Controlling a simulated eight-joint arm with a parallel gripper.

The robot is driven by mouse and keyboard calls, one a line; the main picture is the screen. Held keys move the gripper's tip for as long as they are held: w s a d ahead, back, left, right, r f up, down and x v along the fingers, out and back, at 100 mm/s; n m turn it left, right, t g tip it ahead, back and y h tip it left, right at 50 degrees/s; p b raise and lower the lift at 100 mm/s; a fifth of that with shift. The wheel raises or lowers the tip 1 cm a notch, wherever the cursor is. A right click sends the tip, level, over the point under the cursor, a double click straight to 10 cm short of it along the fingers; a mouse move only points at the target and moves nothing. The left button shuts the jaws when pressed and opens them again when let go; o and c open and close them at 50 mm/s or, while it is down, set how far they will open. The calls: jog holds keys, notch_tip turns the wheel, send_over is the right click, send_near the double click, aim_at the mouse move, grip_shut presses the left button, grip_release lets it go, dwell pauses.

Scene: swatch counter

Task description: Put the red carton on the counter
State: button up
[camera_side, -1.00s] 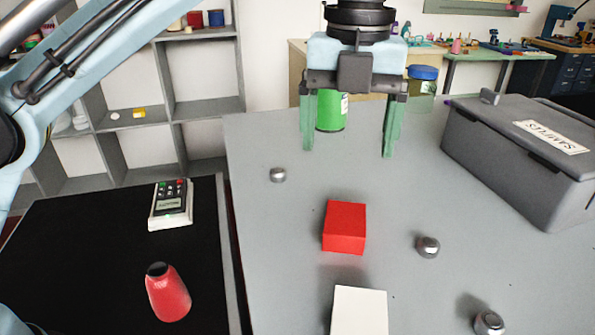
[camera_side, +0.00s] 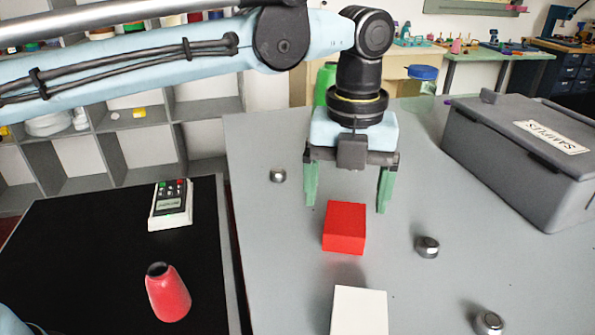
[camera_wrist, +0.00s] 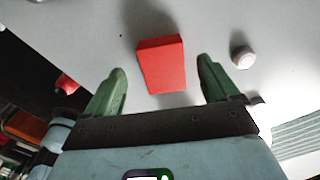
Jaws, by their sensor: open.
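In the wrist view the carton (camera_wrist: 162,64) lies ahead of and between the two green fingertips (camera_wrist: 162,78), without visible contact. A gap shows between each finger and the carton there.
Small metal knobs (camera_side: 427,247) sit on the counter around the carton. The white block (camera_side: 359,311) is near the front. A grey samples box (camera_side: 520,160) stands right. A black mat holds a red bottle (camera_side: 167,292) and a keypad device (camera_side: 171,205). A green can (camera_side: 325,84) stands behind my gripper.

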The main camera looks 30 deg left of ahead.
aim_at(346, 212)
jog(key=shift+d+f, duration=0.15)
jog(key=shift+f, duration=1.55)
jog(key=shift+c, duration=0.4)
jog(key=c, duration=1.2)
jog(key=shift+r, duration=0.1)
